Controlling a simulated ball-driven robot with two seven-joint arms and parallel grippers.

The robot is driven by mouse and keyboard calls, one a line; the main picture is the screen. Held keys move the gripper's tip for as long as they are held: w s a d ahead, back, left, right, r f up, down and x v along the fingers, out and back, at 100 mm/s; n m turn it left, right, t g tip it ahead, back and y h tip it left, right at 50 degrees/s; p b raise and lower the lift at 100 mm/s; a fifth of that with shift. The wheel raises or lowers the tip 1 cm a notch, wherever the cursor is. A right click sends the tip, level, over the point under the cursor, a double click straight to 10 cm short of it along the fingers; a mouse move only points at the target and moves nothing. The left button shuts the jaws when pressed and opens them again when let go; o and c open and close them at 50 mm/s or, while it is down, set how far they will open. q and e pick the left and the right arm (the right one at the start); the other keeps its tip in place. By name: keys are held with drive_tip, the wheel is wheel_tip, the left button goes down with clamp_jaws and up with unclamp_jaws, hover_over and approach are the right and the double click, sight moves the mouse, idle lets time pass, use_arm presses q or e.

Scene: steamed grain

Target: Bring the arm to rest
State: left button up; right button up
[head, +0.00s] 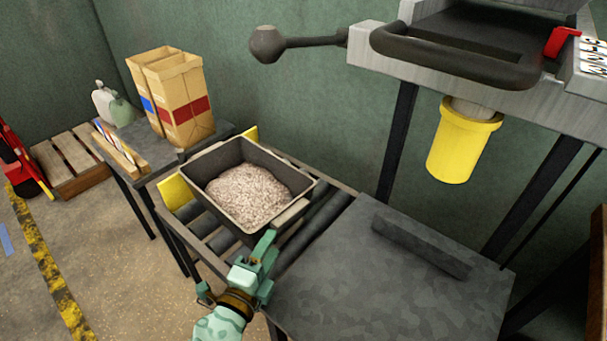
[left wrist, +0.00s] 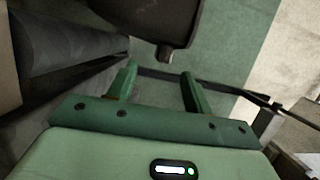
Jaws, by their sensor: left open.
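My left gripper (head: 262,254) is in the head view at the lower middle, at the front edge of the roller stand. It is close to the near right corner of a dark tray. In the left wrist view its two green fingers (left wrist: 157,88) stand apart with nothing between them. The dark tray (head: 212,208) holds a heap of pale grain (head: 249,193) and sits on the rollers. A dark corner, likely the tray's (left wrist: 165,50), shows beyond the fingers. Whether the gripper touches the tray I cannot tell. My right gripper is not in view.
A grey table (head: 390,295) with a dark bar (head: 420,246) lies right of the rollers (head: 318,222). A machine with a dark handle (head: 455,62) and a yellow cup (head: 463,145) overhangs it. Paper bags (head: 180,105) stand on a side table at left. Open floor lies at front left.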

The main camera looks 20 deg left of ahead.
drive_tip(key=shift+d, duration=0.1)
